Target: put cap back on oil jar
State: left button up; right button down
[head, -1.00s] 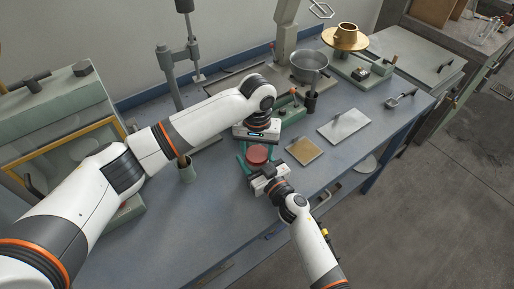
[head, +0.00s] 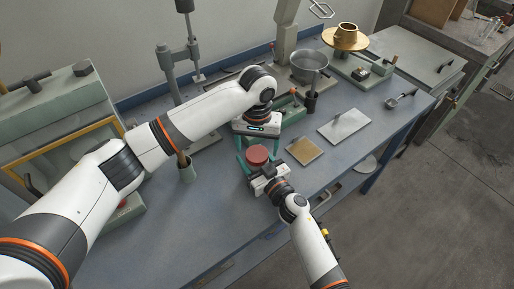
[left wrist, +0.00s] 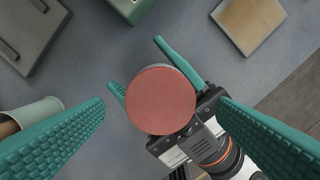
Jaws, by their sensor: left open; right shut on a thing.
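The red round cap (head: 257,154) sits level on top of the oil jar; in the left wrist view the cap (left wrist: 160,101) covers nearly all of the jar below it, so I cannot tell how tightly it is seated. My right gripper (head: 262,171) is shut on the jar's body from the front, its teal fingers on either side below the cap. My left gripper (head: 257,149) is open above the cap, pointing down. In the left wrist view its two teal fingers stand wide apart, left and right of the cap, not touching it.
A tan square plate (head: 305,151) and a grey plate (head: 344,126) lie to the right. A small cup (head: 187,172) with a wooden handle stands to the left.

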pick_arm(q)
notch_tip(320, 180, up, 10)
dwell(0.3)
pick_arm(e)
jog(key=shift+c, duration=1.5)
grip_release()
jog(key=v, duration=1.2)
pick_arm(q)
jog(key=shift+r, duration=0.15)
pick_arm(e)
jog(key=shift+s+f, duration=0.1)
